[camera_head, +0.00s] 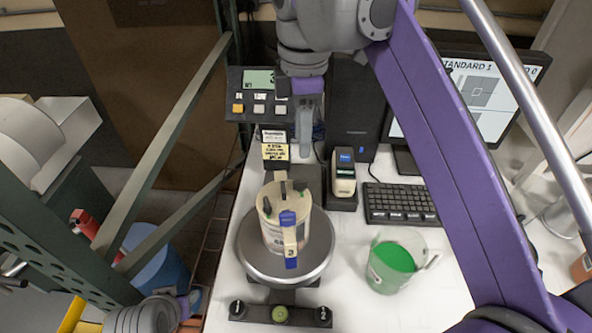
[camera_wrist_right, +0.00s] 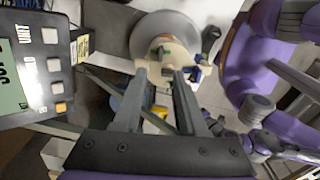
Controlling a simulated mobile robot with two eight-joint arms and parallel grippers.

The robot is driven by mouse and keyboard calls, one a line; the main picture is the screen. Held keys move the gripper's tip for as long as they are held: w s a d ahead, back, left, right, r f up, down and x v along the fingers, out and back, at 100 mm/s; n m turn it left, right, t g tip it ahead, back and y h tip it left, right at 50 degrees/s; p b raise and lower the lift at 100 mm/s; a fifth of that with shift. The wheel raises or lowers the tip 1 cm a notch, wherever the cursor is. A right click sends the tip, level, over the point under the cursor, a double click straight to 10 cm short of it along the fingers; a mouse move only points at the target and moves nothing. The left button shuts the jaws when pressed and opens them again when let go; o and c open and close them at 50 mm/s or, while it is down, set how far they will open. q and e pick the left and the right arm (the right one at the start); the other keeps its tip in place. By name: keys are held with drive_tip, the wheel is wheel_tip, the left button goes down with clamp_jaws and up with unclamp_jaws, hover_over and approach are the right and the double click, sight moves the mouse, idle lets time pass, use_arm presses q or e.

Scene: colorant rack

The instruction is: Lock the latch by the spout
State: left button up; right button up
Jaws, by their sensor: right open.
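A beige canister (camera_head: 272,235) stands upright on the round grey plate (camera_head: 250,262) of a scale. Its lid carries dark fittings and a blue piece (camera_head: 288,219) on the near right side, with a second blue piece (camera_head: 291,263) below it. Which of these is the latch by the spout, and whether it is locked, I cannot tell. My right gripper (camera_head: 304,140) is open and empty, pointing down beyond the canister and apart from it. In the right wrist view, its fingers (camera_wrist_right: 163,75) point toward the canister lid (camera_wrist_right: 170,60). Part of my left arm shows low at the left; its jaws are unclear.
A scale display (camera_head: 259,80) stands behind the canister. A translucent bucket of green liquid (camera_head: 395,258) stands to its right. Green metal framing (camera_head: 160,150) borders the left. The front right tabletop is clear.

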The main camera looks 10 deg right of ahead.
sight(301, 181)
use_arm(q)
drive_tip(key=shift+s+a+f+b, duration=0.1)
drive_tip(key=shift+s+f+b, duration=0.25)
drive_tip(key=shift+f, duration=0.15)
drive_tip(key=shift+s+f+b, duration=0.2)
drive_tip(key=shift+f+b, duration=0.1)
drive_tip(key=shift+f, duration=0.2)
use_arm(e)
wheel_tip(301, 181, down, 11)
drive_tip(key=shift+a+r, duration=0.1)
drive_tip(key=shift+r, duration=0.1)
drive_tip(key=shift+c, duration=0.2)
clamp_jaws()
